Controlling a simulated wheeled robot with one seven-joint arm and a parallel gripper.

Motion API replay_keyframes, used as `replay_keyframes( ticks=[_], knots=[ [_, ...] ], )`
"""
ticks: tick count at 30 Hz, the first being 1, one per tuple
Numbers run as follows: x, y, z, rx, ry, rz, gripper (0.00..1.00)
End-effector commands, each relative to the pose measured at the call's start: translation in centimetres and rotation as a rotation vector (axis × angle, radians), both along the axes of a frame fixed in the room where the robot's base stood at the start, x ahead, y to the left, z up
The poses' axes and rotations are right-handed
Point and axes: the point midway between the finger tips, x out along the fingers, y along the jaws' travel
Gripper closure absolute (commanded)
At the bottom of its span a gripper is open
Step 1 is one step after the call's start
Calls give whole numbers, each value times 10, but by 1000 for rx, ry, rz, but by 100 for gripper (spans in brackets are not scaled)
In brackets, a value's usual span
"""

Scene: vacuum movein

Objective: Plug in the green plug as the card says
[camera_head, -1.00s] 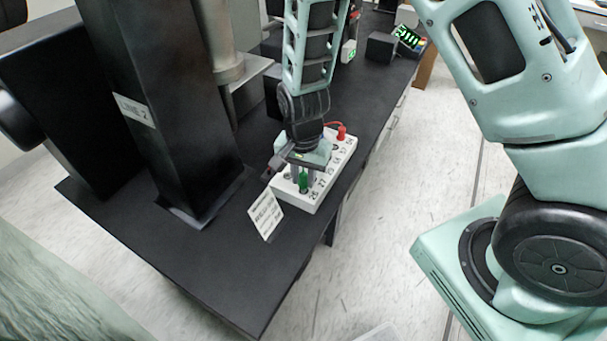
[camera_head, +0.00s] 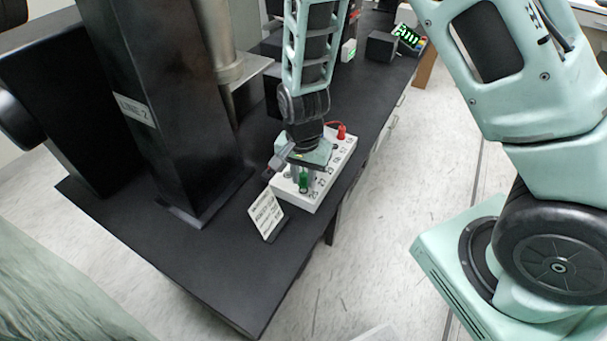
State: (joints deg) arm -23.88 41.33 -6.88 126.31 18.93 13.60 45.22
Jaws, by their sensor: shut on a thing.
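The green plug (camera_head: 304,180) is upright between the fingers of my gripper (camera_head: 303,176), which is shut on it. It is over the near end of the white socket box (camera_head: 332,176), which has rows of labelled holes. I cannot tell whether its tip is in a hole. A red plug (camera_head: 341,131) with a red lead stands at the far end of the box. The card (camera_head: 266,214) leans in front of the box, its print too small to read. My wrist hides part of the box.
A tall black column (camera_head: 165,120) labelled "LINE 2" stands left of the box on the black table (camera_head: 190,262). A black block (camera_head: 381,46) and a green-lit display (camera_head: 409,38) stand at the back. The table's front left is bare.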

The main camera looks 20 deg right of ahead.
Motion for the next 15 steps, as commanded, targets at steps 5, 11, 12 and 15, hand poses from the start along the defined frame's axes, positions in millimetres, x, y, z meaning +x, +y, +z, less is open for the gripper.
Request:
replay_keyframes(
  ticks=[5,11,12,15],
  knots=[
    [0,0,-3,0,0,0,97],
    [0,0,-6,0,0,0,97],
    [0,0,-7,0,0,0,97],
    [0,0,-8,0,0,0,97]
  ],
)
